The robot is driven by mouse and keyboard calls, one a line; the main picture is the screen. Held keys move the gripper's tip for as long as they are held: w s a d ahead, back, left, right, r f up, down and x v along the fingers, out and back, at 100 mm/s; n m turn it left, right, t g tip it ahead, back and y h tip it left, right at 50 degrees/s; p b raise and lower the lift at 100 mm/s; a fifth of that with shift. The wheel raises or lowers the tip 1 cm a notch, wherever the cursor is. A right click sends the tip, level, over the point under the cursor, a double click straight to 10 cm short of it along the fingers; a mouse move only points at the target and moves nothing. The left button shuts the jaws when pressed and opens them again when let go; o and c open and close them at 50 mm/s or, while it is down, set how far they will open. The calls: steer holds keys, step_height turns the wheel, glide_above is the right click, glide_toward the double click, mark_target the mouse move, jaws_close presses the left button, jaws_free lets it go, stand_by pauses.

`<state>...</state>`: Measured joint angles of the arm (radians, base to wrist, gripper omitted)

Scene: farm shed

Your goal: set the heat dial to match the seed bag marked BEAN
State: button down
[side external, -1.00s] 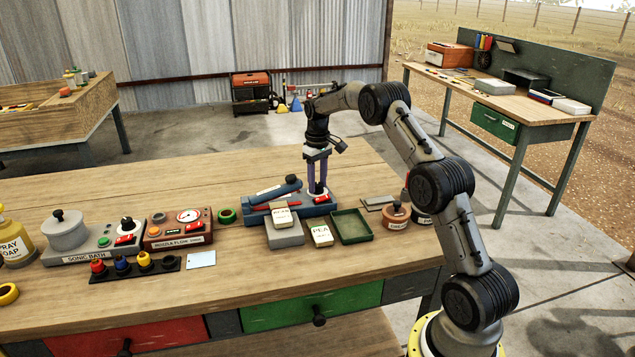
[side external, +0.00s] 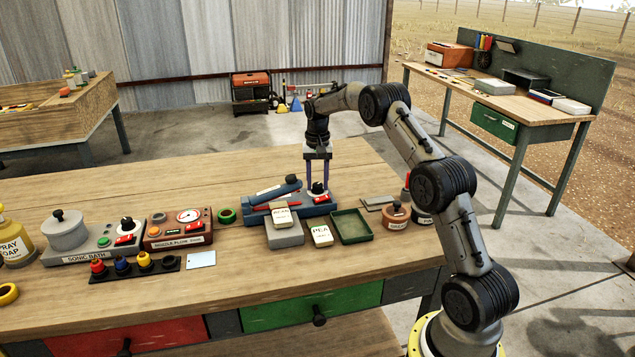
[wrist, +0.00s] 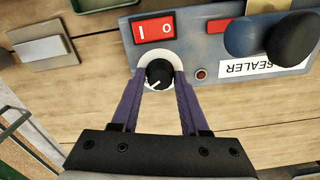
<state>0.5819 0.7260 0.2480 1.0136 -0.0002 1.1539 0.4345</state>
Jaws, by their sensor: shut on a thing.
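The heat dial is a black knob on a white disc on the blue sealer (side external: 290,208). In the wrist view the dial (wrist: 159,74) sits between the two purple fingers of my gripper (wrist: 160,78), which is shut on it. Its white pointer line points to the lower left in that view. In the side view my gripper (side external: 317,184) points straight down at the sealer's right end. A cream seed bag (side external: 282,214), whose small label seems to read BEAN, lies on a grey block (side external: 285,236). Another bag, marked PEA (side external: 321,236), lies to its right.
A red switch (wrist: 153,30) and a small red lamp (wrist: 202,73) are close to the dial, with the sealer's dark-ended lever (wrist: 290,40) beyond. A green tray (side external: 351,226) and a brown round container (side external: 396,215) stand to the right. The bench front is mostly clear.

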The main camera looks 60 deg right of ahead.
mark_target(317, 184)
steer(key=shift+m, duration=0.3)
steer(key=c, duration=0.7)
jaws_free()
step_height(317, 184, up, 14)
steer(key=shift+f, duration=0.1)
stand_by(0.3)
